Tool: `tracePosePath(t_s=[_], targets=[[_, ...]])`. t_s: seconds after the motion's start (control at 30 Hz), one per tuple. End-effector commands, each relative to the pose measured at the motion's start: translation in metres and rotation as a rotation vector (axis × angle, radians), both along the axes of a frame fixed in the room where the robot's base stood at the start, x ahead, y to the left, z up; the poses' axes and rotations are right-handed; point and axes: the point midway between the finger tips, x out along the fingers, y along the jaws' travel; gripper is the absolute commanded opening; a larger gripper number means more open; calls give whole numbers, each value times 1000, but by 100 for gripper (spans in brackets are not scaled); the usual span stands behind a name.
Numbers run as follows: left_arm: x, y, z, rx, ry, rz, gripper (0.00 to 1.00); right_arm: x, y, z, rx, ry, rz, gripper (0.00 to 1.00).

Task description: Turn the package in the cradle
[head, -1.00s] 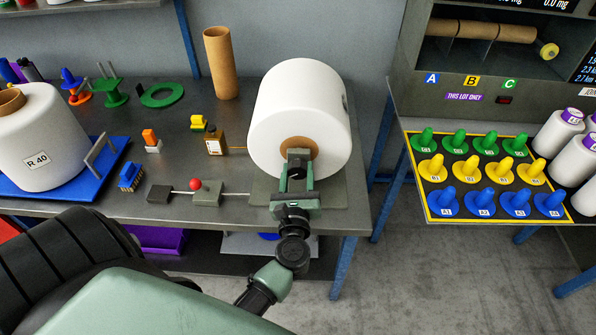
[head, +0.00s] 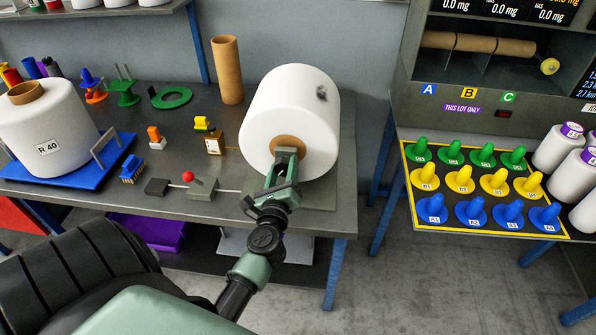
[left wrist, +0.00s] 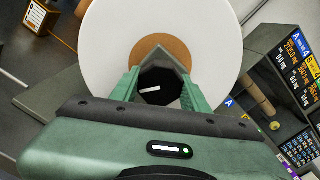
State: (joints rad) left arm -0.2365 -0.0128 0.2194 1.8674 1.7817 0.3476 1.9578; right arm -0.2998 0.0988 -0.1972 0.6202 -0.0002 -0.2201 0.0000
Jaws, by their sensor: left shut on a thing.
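The package is a large white yarn bobbin (head: 290,108) lying on its side on a grey cradle plate (head: 325,212) near the table's right end. A dark smudge (head: 321,93) shows on its upper right surface. Its brown core tube (head: 289,143) faces me. My left gripper (head: 285,160) is shut on the package at the core end. In the left wrist view the fingers (left wrist: 160,82) reach to the brown core ring (left wrist: 183,48), with the white end face (left wrist: 110,30) around it. The exact finger contact is hidden. My right gripper is not in view.
A grey block with a red ball knob (head: 187,176) and a small amber bottle box (head: 215,144) stand left of the cradle. A brown tube (head: 227,70) stands behind. Another bobbin, R 40 (head: 42,125), is on a blue tray (head: 110,160). A peg board (head: 480,230) is at right.

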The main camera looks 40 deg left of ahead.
Motion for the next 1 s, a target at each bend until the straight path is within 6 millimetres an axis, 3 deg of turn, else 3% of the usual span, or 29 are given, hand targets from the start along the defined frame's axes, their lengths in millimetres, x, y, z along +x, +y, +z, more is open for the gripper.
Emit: tracePosePath(t_s=[0.1, 0.4, 1.0], targets=[[1, -1, -1, -102, -63, -5, 0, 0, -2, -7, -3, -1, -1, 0], [1, -1, 0, -310, -192, -7, 0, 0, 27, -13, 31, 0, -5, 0], [1, 0, 0, -481, -296, -6, 0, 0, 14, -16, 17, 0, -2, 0]])
